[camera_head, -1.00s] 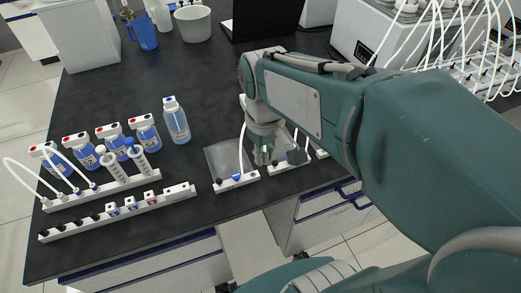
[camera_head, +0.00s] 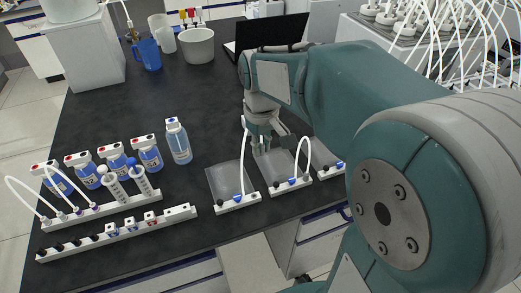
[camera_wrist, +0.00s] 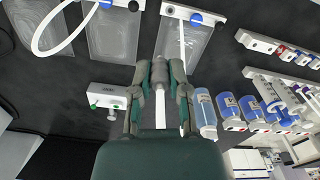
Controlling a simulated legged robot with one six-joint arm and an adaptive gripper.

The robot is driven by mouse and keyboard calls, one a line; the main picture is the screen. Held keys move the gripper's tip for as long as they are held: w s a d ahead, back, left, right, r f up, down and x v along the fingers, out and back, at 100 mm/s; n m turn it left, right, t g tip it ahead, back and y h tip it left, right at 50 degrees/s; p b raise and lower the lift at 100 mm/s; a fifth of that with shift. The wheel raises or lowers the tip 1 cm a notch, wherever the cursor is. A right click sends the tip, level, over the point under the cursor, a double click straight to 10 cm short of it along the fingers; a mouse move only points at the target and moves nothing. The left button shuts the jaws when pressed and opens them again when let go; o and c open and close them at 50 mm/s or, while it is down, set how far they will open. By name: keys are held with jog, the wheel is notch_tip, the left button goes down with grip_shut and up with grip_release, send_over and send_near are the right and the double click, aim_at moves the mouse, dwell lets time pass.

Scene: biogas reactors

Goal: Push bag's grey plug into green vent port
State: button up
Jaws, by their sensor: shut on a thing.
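My gripper (camera_head: 264,142) is over the far end of the bags in the head view. In the wrist view its two fingers (camera_wrist: 160,72) are closed around a small grey plug (camera_wrist: 159,76), with a white tube (camera_wrist: 160,112) running back from it between the fingers. The left clear bag (camera_head: 224,181) lies flat with its white end bar (camera_head: 237,203), and its tube rises towards my gripper. A white block with green parts (camera_wrist: 108,97), apparently the vent port, stands left of my fingers in the wrist view, apart from the plug. In the head view I cannot make it out.
Two more clear bags lie to the right, the middle one (camera_head: 275,168) with an arched white tube. Blue-liquid bottles (camera_head: 178,143) and white racks (camera_head: 117,230) stand to the left. A beaker (camera_head: 198,46) and a laptop (camera_head: 271,38) are at the back. Dark bench is clear between.

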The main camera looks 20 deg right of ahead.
jog(key=w+d, duration=0.4)
jog(key=w, duration=1)
jog(key=w+d, duration=0.3)
jog(key=w, duration=1.2)
jog(key=shift+d, duration=0.35)
dwell(0.4)
jog(key=shift+s+f, duration=0.1)
jog(key=shift+f, duration=5.7)
jog(key=shift+f, duration=0.45)
